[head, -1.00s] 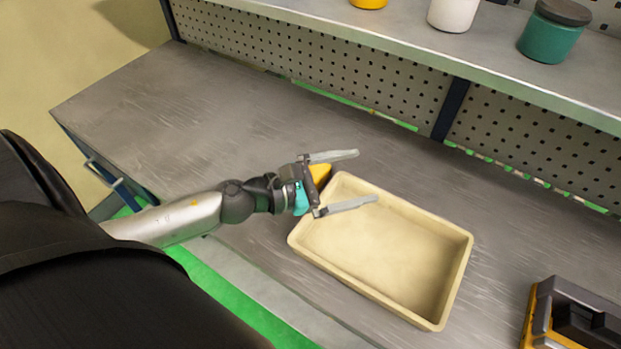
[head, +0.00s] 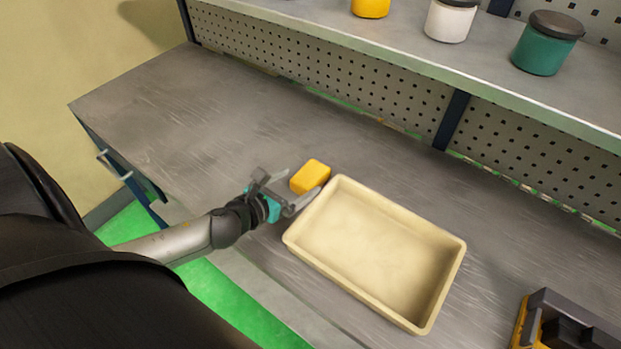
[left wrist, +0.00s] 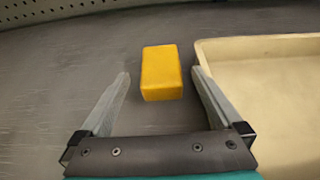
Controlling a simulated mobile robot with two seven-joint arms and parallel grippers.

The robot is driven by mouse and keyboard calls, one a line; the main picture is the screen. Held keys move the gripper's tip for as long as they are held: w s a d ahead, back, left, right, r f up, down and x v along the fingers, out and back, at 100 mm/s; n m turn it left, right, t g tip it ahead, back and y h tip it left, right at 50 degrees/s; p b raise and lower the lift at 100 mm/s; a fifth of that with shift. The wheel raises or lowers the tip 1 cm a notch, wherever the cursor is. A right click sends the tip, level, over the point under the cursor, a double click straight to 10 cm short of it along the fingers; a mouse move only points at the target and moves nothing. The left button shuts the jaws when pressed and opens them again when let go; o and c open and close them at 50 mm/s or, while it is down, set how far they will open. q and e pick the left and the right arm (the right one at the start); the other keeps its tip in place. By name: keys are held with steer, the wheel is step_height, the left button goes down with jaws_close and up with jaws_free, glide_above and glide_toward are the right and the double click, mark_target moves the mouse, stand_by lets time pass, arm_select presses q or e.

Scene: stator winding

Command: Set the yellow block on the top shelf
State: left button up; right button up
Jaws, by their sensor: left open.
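The yellow block (head: 310,177) lies on the grey workbench, just left of the cream tray's upper left corner. In the left wrist view the yellow block (left wrist: 161,73) sits ahead of and between the two open fingers, nearer the right one, touching neither. My left gripper (head: 296,196) is open and empty, just short of the block on its near side; it also shows in the left wrist view (left wrist: 160,92). The top shelf (head: 400,52) runs along the back above a perforated panel. My right gripper is not in view.
The cream tray (head: 447,278) is empty and close beside the block and gripper. A yellow jar (head: 370,7), a white jar (head: 450,22) and a green jar (head: 545,50) stand on the shelf. A black and orange item (head: 565,325) is at lower right. The bench's left side is clear.

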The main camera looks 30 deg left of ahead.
mark_target(317, 167)
arm_select(q)
steer(key=x, duration=0.4)
steer(key=shift+b+x, duration=0.65)
steer(key=shift+x, duration=2.05)
jaws_close()
steer(key=shift+r, duration=0.1)
steer(key=shift+r+p, duration=0.4)
steer(key=shift+r, duration=0.25)
step_height(317, 167, up, 19)
steer(key=p, duration=0.6)
steer(key=shift+f+p, duration=0.25)
steer(key=shift+p, duration=0.1)
